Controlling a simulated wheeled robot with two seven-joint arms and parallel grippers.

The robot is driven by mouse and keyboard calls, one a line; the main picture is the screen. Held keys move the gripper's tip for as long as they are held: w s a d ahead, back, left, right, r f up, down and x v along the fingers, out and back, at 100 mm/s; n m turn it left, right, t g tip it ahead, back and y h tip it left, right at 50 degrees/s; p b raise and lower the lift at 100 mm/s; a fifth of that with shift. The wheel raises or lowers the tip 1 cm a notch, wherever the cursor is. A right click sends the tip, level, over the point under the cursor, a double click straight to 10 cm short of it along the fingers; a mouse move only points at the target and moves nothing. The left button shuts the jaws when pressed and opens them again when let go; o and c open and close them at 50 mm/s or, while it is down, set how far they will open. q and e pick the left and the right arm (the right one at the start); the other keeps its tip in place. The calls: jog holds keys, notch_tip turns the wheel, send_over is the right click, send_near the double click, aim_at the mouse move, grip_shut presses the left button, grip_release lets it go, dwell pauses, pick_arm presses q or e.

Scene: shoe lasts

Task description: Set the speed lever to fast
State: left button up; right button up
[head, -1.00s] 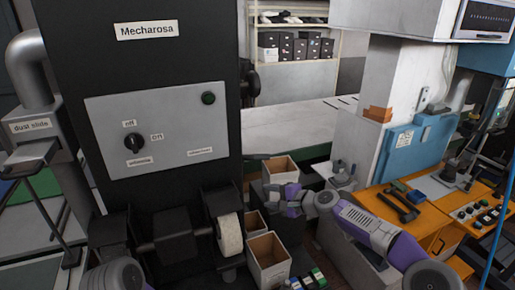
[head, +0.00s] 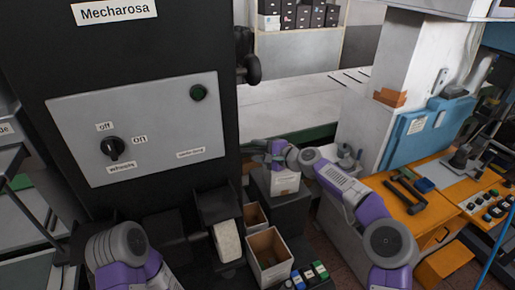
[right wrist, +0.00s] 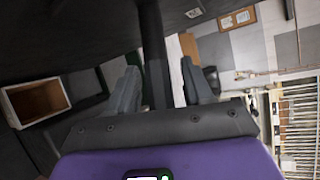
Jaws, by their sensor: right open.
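The black machine labelled Mecharosa (head: 115,12) fills the left of the head view. A black lever-like part with a rounded end (head: 250,69) sticks out of its right side; I cannot read a speed label there. My right gripper (head: 258,148) is open, beside the machine's right side and below that part. In the right wrist view its two fingers (right wrist: 160,85) stand apart, with a dark bar (right wrist: 154,50) seen between them; I cannot tell whether they touch it. My left arm shows at the bottom left, but its gripper is out of view.
Open boxes (head: 268,252) stand below my right arm. An orange bench (head: 425,215) is at right.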

jog(key=shift+w+a, duration=0.15)
jog(key=shift+a, duration=0.1)
jog(key=shift+f, duration=0.1)
grip_shut()
jog(key=shift+d, duration=0.1)
